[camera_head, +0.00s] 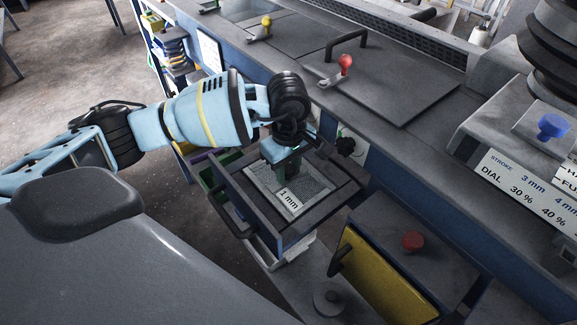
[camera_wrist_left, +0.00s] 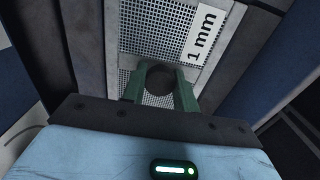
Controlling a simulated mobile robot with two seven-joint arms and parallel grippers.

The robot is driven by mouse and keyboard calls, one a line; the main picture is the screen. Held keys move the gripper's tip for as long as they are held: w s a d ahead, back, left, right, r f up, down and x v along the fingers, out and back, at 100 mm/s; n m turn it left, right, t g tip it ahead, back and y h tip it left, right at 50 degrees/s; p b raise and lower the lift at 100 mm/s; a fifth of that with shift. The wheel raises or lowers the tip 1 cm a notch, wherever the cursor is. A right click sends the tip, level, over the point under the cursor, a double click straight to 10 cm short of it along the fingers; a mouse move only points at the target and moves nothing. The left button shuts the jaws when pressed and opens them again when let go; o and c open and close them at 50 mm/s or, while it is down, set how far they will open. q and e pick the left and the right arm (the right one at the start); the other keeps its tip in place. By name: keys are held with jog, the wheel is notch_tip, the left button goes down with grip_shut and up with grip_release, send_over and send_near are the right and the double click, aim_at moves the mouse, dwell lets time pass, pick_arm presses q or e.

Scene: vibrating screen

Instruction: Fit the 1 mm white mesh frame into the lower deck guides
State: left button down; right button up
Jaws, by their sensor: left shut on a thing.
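The white mesh frame (camera_head: 262,190), labelled "1 mm", lies inside a dark open drawer-like deck (camera_head: 324,214) in the head view. It also shows in the left wrist view (camera_wrist_left: 128,50), with its label at the upper right. My left gripper (camera_head: 287,172) reaches down over the frame. In the left wrist view its green fingers (camera_wrist_left: 160,92) are closed around a dark round knob (camera_wrist_left: 159,78) on the mesh. Whether the frame rests fully on the deck guides cannot be told. My right gripper is not in view.
The deck's black handle (camera_head: 231,217) faces left. The machine top carries a hatch with a red-knobbed latch (camera_head: 345,64). A shelf of coloured frames (camera_head: 172,45) stands behind my left arm.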

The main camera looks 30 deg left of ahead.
aim_at(288, 168)
pick_arm(q)
jog(key=shift+f, duration=0.4)
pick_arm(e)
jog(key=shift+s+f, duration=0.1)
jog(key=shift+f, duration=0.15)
pick_arm(q)
jog(key=c, duration=1)
grip_release()
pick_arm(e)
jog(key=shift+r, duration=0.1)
pick_arm(q)
jog(key=shift+r, duration=0.25)
notch_tip(288, 168, up, 7)
jog(key=shift+r, duration=0.2)
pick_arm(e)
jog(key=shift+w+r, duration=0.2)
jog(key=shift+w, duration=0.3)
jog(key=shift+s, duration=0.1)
